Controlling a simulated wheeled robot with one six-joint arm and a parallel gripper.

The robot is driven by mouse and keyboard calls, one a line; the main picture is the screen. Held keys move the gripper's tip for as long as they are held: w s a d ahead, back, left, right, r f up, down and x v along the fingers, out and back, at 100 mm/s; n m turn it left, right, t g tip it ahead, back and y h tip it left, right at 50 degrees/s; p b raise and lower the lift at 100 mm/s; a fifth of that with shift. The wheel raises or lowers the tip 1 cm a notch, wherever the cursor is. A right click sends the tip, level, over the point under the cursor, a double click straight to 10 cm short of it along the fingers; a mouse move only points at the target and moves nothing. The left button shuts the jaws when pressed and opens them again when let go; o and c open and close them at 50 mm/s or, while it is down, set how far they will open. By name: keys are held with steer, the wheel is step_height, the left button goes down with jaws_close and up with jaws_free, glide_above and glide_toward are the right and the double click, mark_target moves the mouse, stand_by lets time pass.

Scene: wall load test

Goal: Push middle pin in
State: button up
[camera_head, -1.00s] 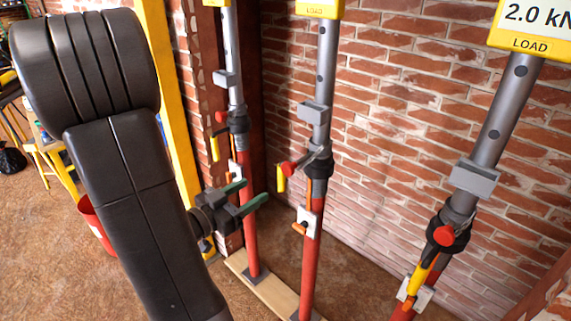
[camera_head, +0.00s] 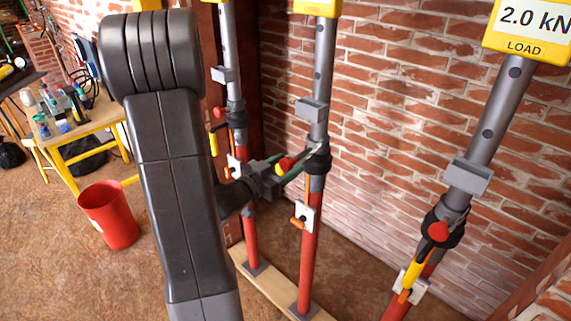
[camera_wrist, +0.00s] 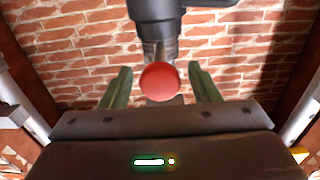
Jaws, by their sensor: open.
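The middle prop (camera_head: 322,80) is a grey tube over a red lower tube, with a dark collar. Its pin has a round red knob (camera_wrist: 160,81), which also shows partly in the head view (camera_head: 285,164). My gripper (camera_wrist: 160,74) is open, with one green finger on each side of the knob. The fingers appear apart from the knob, with brick wall visible in the gaps. In the head view my gripper (camera_head: 297,160) reaches the middle prop's collar from the left. The pin's shaft is mostly hidden behind the knob, so its depth cannot be told.
A left prop (camera_head: 235,90) stands behind my arm, and a right prop (camera_head: 495,120) carries a "2.0 kN" load display (camera_head: 530,22). The brick wall (camera_head: 420,90) is close behind. A red bucket (camera_head: 108,215) and a cluttered yellow table (camera_head: 75,140) stand at left.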

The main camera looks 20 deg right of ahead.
mark_target(292, 160)
steer(key=shift+d, duration=0.1)
steer(key=shift+c, duration=0.4)
jaws_close()
steer(key=b+x, duration=0.1)
steer(key=x, duration=0.4)
steer(key=shift+w+d, duration=0.15)
steer(key=shift+d, duration=0.2)
steer(key=shift+r, duration=0.1)
steer(key=shift+c, duration=0.6)
jaws_free()
steer(key=shift+o, duration=1)
steer(key=shift+w+d, duration=0.1)
steer(key=shift+d, duration=0.05)
